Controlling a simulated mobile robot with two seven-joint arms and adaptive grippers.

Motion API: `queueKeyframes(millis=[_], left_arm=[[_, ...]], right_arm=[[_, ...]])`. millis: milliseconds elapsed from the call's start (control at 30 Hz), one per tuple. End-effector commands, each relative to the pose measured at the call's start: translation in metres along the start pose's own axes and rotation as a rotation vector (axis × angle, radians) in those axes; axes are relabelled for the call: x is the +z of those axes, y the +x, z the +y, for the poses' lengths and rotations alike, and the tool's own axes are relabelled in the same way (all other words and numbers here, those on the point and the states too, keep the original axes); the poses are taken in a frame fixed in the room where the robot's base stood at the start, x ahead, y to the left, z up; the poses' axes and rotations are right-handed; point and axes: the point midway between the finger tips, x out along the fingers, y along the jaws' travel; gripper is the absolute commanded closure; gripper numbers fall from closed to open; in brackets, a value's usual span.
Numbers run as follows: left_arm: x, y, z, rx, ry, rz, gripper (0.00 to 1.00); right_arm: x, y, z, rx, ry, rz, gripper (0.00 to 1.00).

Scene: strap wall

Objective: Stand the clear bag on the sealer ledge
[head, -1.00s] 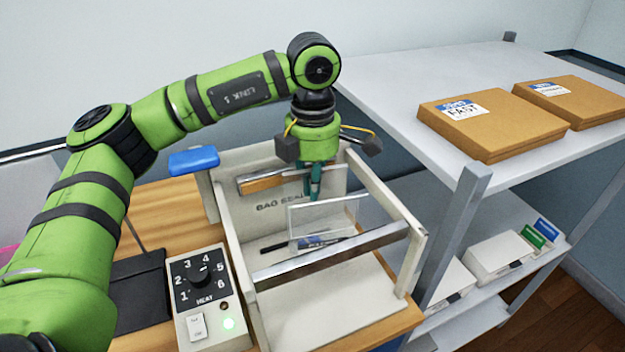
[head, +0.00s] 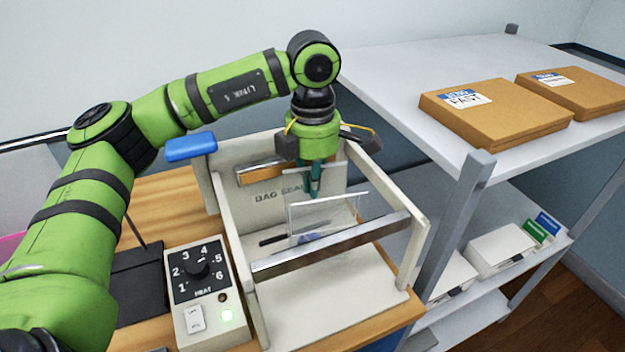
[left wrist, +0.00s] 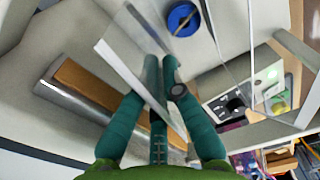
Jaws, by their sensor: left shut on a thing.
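My left gripper (head: 314,184) points down inside the beige bag sealer (head: 222,225), between its lettered back wall and the shiny front bar (head: 330,245). It is shut on the clear bag (head: 324,213), a see-through sheet with pale edges that looks roughly upright. In the left wrist view a pale edge of the bag (left wrist: 125,70) runs between the teal fingers (left wrist: 158,75). The bag's lower edge is hard to make out, and I cannot tell whether it touches the sealer. My right gripper is out of view.
A heat dial box (head: 200,290) with a lit green lamp stands left of the sealer. A blue-topped lever (head: 192,147) rises at the sealer's left. A grey shelf (head: 400,80) with brown cartons (head: 495,112) stands close on the right.

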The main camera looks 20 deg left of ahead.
Motion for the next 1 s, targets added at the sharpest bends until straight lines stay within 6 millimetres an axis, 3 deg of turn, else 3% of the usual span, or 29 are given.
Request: queueKeyframes(millis=[667,767,1000], left_arm=[[0.0002,0.0087,-0.0002,0.000,0.001,0.000,1.00],[0.0002,0.0082,-0.0001,0.000,0.001,0.000,0.67],[0.0002,0.0082,-0.0001,0.000,0.001,0.000,0.67]], right_arm=[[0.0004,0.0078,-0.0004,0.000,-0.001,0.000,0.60],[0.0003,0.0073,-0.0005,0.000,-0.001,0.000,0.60],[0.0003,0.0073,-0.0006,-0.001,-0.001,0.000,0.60]])
